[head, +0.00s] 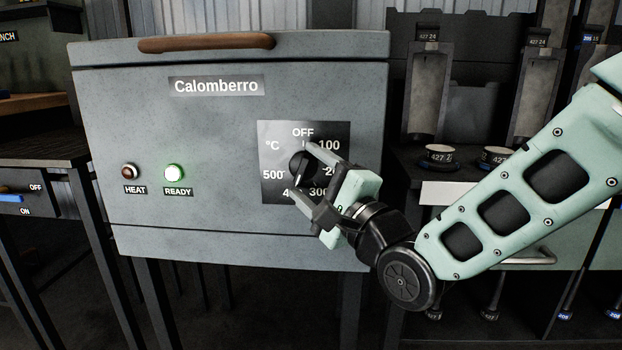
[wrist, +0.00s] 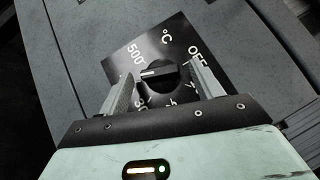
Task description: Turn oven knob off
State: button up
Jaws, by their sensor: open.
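The oven knob (head: 299,163) is black and round, on a dark dial plate (head: 277,142) at the right of the grey oven front. It also shows in the wrist view (wrist: 163,76), where its white mark points left, away from OFF, toward the side between 500 and 300; the label there is partly hidden by a finger. My gripper (head: 301,172) is open at the dial, with one finger on each side of the knob. In the wrist view my gripper (wrist: 164,82) shows a gap between the knob and each finger. The fingers cover some dial numbers.
The oven (head: 180,110) carries a brown handle (head: 206,43) on top. The green READY light (head: 174,173) is lit; the HEAT light (head: 129,171) looks dark. A rack with cups (head: 438,153) stands at right behind my arm. A bench with an ON/OFF switch (head: 12,197) is at left.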

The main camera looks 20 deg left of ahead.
jog(key=c, duration=1)
jog(key=shift+r+p, duration=0.1)
jog(key=shift+p, duration=0.2)
